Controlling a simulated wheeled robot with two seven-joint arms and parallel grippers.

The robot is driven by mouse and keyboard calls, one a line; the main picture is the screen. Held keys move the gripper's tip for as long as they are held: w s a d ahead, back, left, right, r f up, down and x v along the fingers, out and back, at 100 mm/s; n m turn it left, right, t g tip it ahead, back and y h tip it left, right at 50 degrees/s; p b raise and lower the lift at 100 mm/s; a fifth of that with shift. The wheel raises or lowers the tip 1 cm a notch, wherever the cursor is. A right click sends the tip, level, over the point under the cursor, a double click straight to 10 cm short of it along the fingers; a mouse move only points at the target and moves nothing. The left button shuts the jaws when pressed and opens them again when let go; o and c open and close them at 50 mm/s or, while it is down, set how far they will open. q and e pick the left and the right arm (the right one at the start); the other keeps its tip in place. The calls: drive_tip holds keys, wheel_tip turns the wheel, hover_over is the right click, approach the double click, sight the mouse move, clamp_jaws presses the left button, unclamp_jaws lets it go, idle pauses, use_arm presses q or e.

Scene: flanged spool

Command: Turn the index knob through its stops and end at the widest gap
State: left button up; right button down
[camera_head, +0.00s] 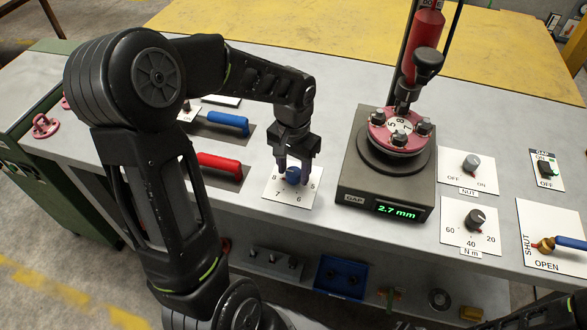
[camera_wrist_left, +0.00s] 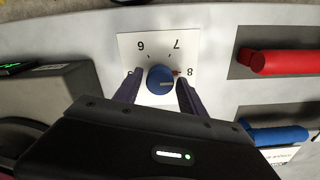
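The blue index knob (camera_head: 292,176) sits on a white plate (camera_head: 281,199) with numbers; 5, 6, 7 and 8 can be read. In the left wrist view the knob (camera_wrist_left: 160,79) has a red mark at its right, close to the 8. My left gripper (camera_head: 294,172) is over the knob, with a finger on either side. The gap display (camera_head: 396,212) reads 2.7 mm.
The flanged spool (camera_head: 399,130) stands on the grey gap unit right of the knob. Red (camera_head: 217,162) and blue (camera_head: 228,120) handles lie left of it. Further right are the NUT knob (camera_head: 471,163), the N m knob (camera_head: 475,218) and a valve lever (camera_head: 568,242).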

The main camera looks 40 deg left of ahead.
sight(293, 172)
use_arm(q)
drive_tip(key=shift+o, duration=0.7)
wheel_tip(293, 172, up, 8)
drive_tip(key=shift+f+b, duration=0.1)
drive_tip(key=shift+b, duration=0.25)
drive_tip(key=shift+s, duration=0.1)
